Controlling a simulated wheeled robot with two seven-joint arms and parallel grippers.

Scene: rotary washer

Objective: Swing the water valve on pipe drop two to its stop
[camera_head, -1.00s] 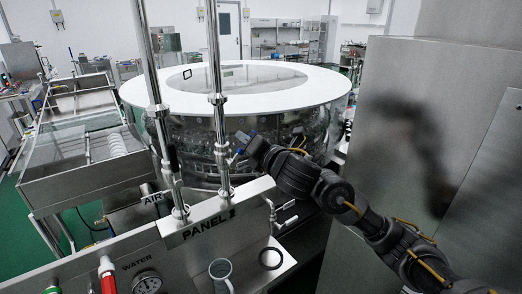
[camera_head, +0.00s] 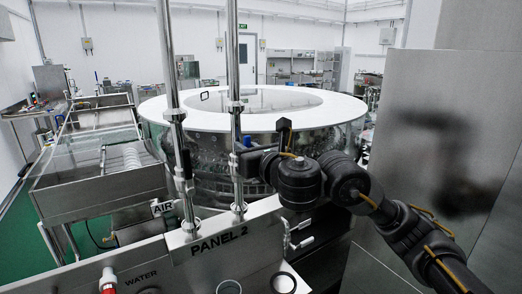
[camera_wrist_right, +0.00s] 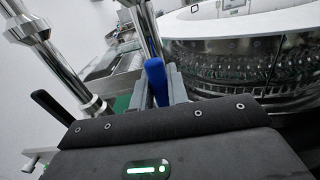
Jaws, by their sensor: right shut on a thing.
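Two upright steel pipe drops rise from the panel, a left one (camera_head: 168,70) and a right one (camera_head: 232,75). A blue valve lever (camera_head: 247,141) stands beside the right pipe. My right gripper (camera_head: 246,155) is beside that pipe, its jaws shut on the blue lever. In the right wrist view the lever (camera_wrist_right: 155,82) stands nearly upright between the grey fingers (camera_wrist_right: 163,88), its lower part hidden by the gripper body. The left pipe carries a black lever (camera_head: 186,163), also in the right wrist view (camera_wrist_right: 52,106). My left gripper is not in view.
The round washer (camera_head: 330,110) with a white rim stands close behind the gripper. The panel marked PANEL 2 (camera_head: 219,241) lies below, with a small tap (camera_head: 288,238). A steel cabinet (camera_head: 440,130) fills the right side. A conveyor (camera_head: 95,185) stands at left.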

